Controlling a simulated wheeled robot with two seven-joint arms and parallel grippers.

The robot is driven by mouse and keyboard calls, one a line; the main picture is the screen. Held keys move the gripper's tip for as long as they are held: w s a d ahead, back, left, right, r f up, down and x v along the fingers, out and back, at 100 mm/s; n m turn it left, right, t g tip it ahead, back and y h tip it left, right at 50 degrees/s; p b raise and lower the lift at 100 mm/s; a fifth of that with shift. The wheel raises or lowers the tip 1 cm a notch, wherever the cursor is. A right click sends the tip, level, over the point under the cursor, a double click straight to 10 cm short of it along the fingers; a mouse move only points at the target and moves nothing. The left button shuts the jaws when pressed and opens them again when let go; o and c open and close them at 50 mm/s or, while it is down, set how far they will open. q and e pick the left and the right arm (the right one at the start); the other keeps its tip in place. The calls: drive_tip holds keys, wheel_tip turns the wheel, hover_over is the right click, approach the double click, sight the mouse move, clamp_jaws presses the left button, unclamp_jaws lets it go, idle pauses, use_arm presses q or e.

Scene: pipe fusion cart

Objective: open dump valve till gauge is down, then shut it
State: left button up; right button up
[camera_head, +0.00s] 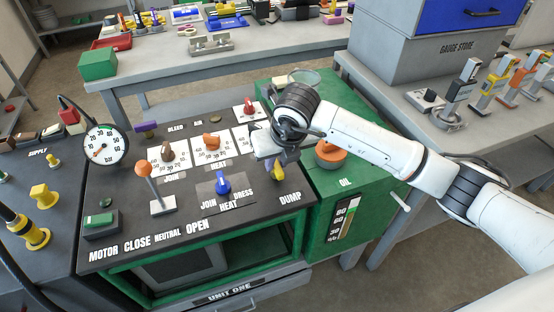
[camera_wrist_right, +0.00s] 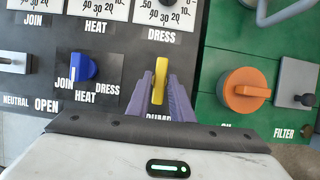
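The dump valve's yellow handle (camera_head: 279,172) stands above the DUMP label at the right of the black panel. My right gripper (camera_head: 276,160) is down over it. In the right wrist view its purple fingers (camera_wrist_right: 160,90) stand on both sides of the yellow handle (camera_wrist_right: 160,78), very close to it; whether they press on it I cannot tell. The handle lies nearly in line with the fingers there. The round white gauge (camera_head: 105,146) stands at the panel's left; its orange needle points to the lower left, and the exact reading is too small to tell. My left gripper is not in view.
A blue JOIN/HEAT knob (camera_head: 223,184) and an orange-topped lever (camera_head: 150,182) are left of the valve. An orange oil cap (camera_head: 330,153) sits on the green tank to its right. Dials (camera_head: 211,145) lie behind. A workbench (camera_head: 270,50) is at the back.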

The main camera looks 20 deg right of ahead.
clamp_jaws()
